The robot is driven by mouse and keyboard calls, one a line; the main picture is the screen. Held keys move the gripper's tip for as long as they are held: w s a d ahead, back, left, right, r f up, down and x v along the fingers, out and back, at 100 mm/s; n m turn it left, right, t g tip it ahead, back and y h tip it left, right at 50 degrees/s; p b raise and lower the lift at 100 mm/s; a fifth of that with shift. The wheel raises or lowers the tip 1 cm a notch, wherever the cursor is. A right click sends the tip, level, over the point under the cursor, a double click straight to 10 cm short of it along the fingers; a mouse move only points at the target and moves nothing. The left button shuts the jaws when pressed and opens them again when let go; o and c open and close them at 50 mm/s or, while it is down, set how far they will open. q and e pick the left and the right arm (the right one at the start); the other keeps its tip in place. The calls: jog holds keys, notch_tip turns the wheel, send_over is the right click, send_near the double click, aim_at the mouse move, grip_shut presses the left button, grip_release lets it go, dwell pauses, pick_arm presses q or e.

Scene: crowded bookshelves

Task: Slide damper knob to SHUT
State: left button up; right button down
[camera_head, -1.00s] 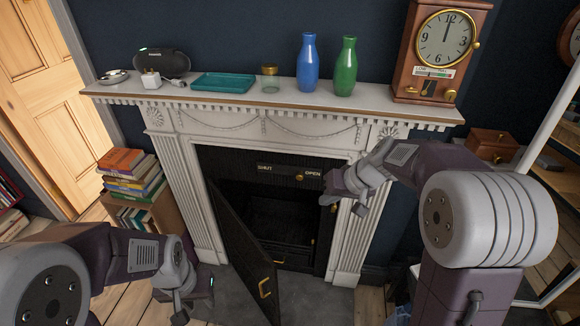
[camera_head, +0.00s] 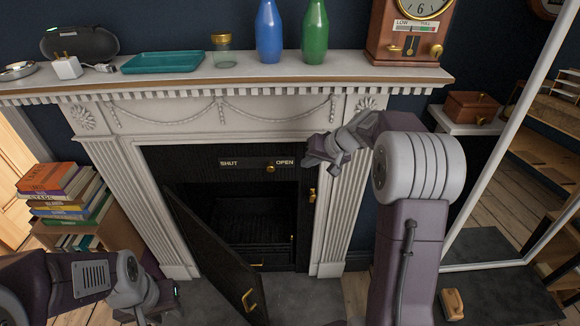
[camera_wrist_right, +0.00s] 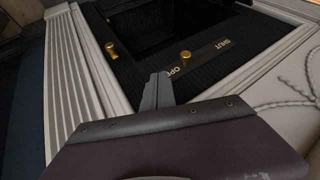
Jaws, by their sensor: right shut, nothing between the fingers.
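The brass damper knob (camera_head: 270,169) sits on the dark strip above the firebox, at the OPEN end, right of the SHUT label (camera_head: 229,163) and by the OPEN label (camera_head: 285,162). In the right wrist view the knob (camera_wrist_right: 185,56) stands beyond the fingertips, beside partly covered OPEN lettering. My right gripper (camera_head: 311,157) is right of the OPEN label, apart from the knob. Its fingers (camera_wrist_right: 157,90) are shut and empty. My left gripper (camera_head: 148,316) hangs low at the bottom left, partly cut off; its jaw opening is unclear.
The black firebox door (camera_head: 215,255) stands swung open towards me. A brass latch (camera_head: 312,195) is on the frame's right side. The white mantel (camera_head: 300,75) overhangs above, carrying a blue vase (camera_head: 269,35), a green vase (camera_head: 315,35) and a clock (camera_head: 400,40).

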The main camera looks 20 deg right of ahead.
aim_at(271, 166)
jog(key=w+a+f, duration=0.6)
jog(key=w, duration=0.1)
jog(key=shift+a+f, duration=0.2)
jog(key=shift+f, duration=0.1)
jog(key=w+a+p, duration=0.1)
jog(key=a, duration=0.2)
jog(key=a+p, duration=0.1)
jog(key=a, duration=0.2)
jog(key=w+a+p, duration=0.1)
jog(key=a, duration=0.2)
jog(key=shift+w+a, duration=0.3)
